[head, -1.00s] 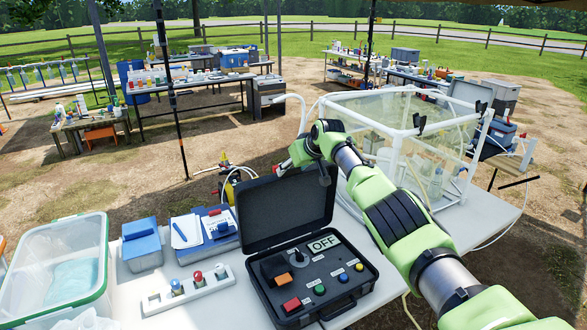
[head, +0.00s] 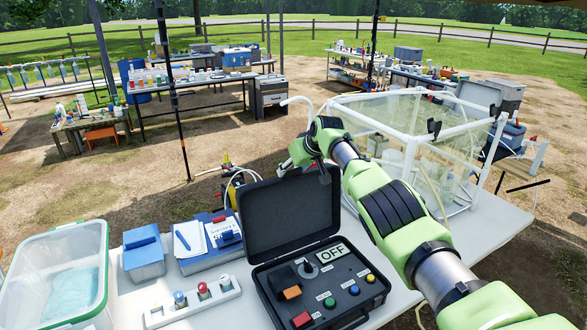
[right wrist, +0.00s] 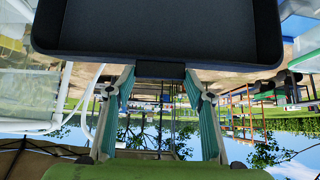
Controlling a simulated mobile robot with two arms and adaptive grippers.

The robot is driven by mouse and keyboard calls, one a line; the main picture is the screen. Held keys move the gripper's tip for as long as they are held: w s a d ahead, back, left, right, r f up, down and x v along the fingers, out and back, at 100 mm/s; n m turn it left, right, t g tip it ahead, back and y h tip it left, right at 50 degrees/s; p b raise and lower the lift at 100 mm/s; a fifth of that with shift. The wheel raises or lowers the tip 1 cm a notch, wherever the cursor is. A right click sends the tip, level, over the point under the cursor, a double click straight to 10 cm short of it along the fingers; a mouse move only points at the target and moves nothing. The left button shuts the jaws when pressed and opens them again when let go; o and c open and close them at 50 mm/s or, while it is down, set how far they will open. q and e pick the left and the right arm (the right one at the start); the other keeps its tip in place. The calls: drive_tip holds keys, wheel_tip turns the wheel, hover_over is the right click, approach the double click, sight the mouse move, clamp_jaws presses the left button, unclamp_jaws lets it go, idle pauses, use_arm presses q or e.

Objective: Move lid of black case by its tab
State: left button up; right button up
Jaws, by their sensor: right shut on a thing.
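The black case (head: 347,311) sits open on the white table, with a control panel inside reading OFF. Its lid (head: 288,212) stands raised at the back, tilted slightly rearward. My right gripper (head: 288,165) is at the lid's top edge, its fingers partly hidden behind the lid. In the right wrist view, upside down, the lid (right wrist: 160,28) fills the top and its small dark tab (right wrist: 160,71) sits between the teal finger pads of my right gripper (right wrist: 160,76), which is shut on it. My left gripper is not in view.
A blue box (head: 144,256), a clipboard (head: 190,236) and a white vial rack (head: 215,297) stand left of the case. A clear tub (head: 100,290) is at far left. A clear framed tank (head: 400,140) stands behind my right arm. A yellow device (head: 236,186) is behind the lid.

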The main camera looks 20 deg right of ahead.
drive_tip(key=shift+w+r, duration=0.3)
drive_tip(key=shift+r, duration=0.25)
drive_tip(key=o, duration=1.6)
drive_tip(key=shift+s+f, duration=0.1)
drive_tip(key=shift+s, duration=0.1)
drive_tip(key=shift+f, duration=0.2)
drive_tip(key=v, duration=1.2)
drive_tip(key=shift+a+r, duration=0.1)
